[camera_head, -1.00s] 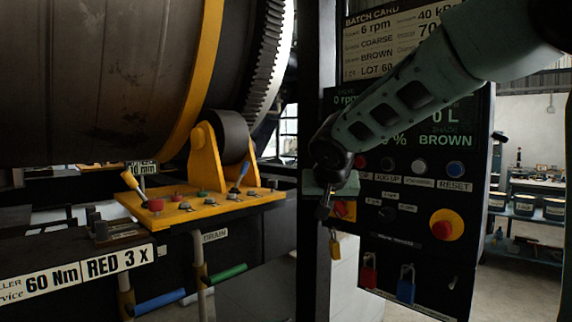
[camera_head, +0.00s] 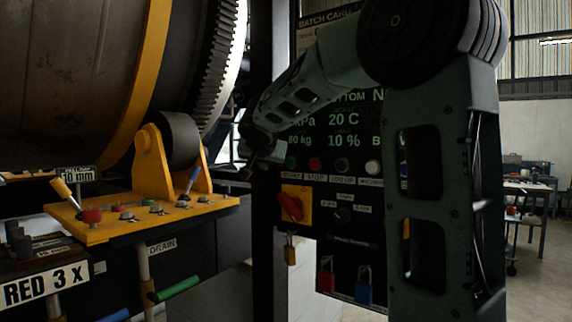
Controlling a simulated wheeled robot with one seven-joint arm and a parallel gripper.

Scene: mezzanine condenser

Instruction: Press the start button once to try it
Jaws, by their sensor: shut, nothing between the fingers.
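The dark control panel (camera_head: 345,245) stands in the middle of the head view. Its start button (camera_head: 291,163) is a small dark greenish button above the START label, at the left of a row. The red stop button (camera_head: 315,164) is just right of it. My gripper (camera_head: 250,172) is shut and empty, small and dark at the end of my arm. It appears just left of the start button, near the panel's left edge. I cannot tell its depth from the panel, and no contact shows. My arm hides the panel's right part.
A red rotary switch (camera_head: 291,206) on yellow sits below the start button. Yellow (camera_head: 290,250), red (camera_head: 325,276) and blue (camera_head: 363,288) padlocks hang lower. A yellow roller stand (camera_head: 150,225) with levers is left, under the large drum (camera_head: 70,80).

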